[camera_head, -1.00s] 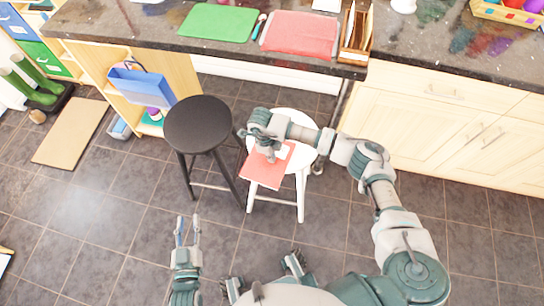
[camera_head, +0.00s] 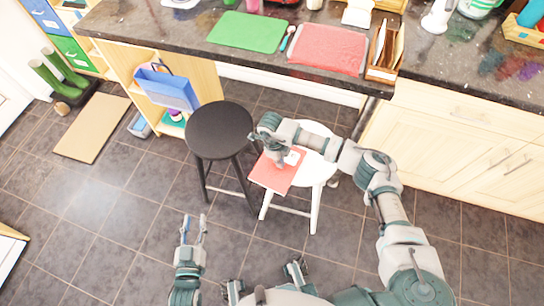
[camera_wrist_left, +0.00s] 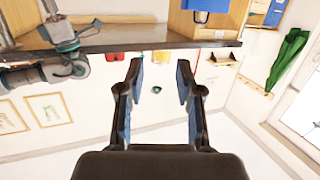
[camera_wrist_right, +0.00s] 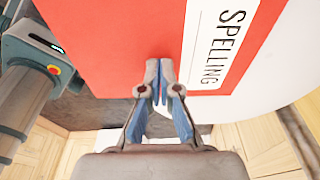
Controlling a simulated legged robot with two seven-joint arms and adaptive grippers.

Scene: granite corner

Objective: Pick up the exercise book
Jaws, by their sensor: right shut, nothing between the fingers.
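The red exercise book (camera_head: 274,176) lies on the white stool (camera_head: 318,172) and juts out past its left front edge. In the right wrist view the red cover (camera_wrist_right: 115,40) carries a white label reading "SPELLING". My right gripper (camera_head: 283,162) is over the book in the head view. In the right wrist view its fingers (camera_wrist_right: 160,70) are together, at the book's edge, with nothing between them. Whether the fingertips touch the cover I cannot tell. My left gripper (camera_head: 193,230) is open and empty above the floor; it also shows open in the left wrist view (camera_wrist_left: 160,85).
A black stool (camera_head: 219,130) stands just left of the white stool. Behind is a dark counter (camera_head: 190,35) with a green mat (camera_head: 248,32), a red mat (camera_head: 327,50) and a wooden organizer (camera_head: 385,50). The tiled floor in front is clear.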

